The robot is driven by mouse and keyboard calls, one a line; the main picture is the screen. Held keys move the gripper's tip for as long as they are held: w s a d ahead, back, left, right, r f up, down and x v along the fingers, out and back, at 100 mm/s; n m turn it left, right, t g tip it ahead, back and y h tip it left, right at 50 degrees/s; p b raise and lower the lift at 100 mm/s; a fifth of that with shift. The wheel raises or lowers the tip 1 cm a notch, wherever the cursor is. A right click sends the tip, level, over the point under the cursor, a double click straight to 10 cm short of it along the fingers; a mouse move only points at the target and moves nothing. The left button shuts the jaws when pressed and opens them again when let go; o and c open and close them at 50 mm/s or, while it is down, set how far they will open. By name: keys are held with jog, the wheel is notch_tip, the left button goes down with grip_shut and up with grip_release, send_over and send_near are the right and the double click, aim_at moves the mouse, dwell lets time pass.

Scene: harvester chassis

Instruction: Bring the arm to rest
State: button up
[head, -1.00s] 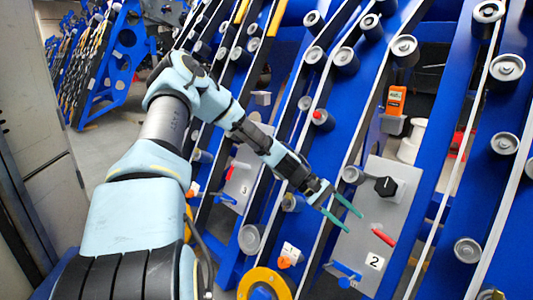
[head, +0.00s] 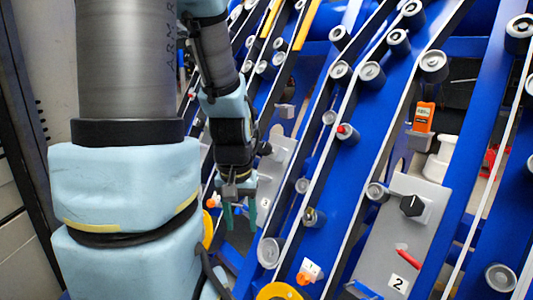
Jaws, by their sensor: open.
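My arm stands large at the left of the head view, its upper links raised and partly out of the top of the picture. Its forearm hangs down on the near side of the blue chassis (head: 372,140). My gripper (head: 239,222) points downward with its two green fingers apart. It is open, and I see nothing between the fingers. It is in front of the left part of the chassis, apart from the panel marked 2.
The grey panel marked 2 (head: 380,262) carries a black knob (head: 412,205) and a red handle (head: 407,258). An orange device (head: 424,117) and a white container (head: 441,158) are behind it. A grey cabinet wall (head: 22,140) stands at the far left.

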notch_tip(320, 180, up, 18)
jog(key=a+p, duration=0.1)
jog(key=p, duration=1.6)
jog(key=shift+s+r+p, duration=0.2)
jog(key=shift+s+p, duration=0.15)
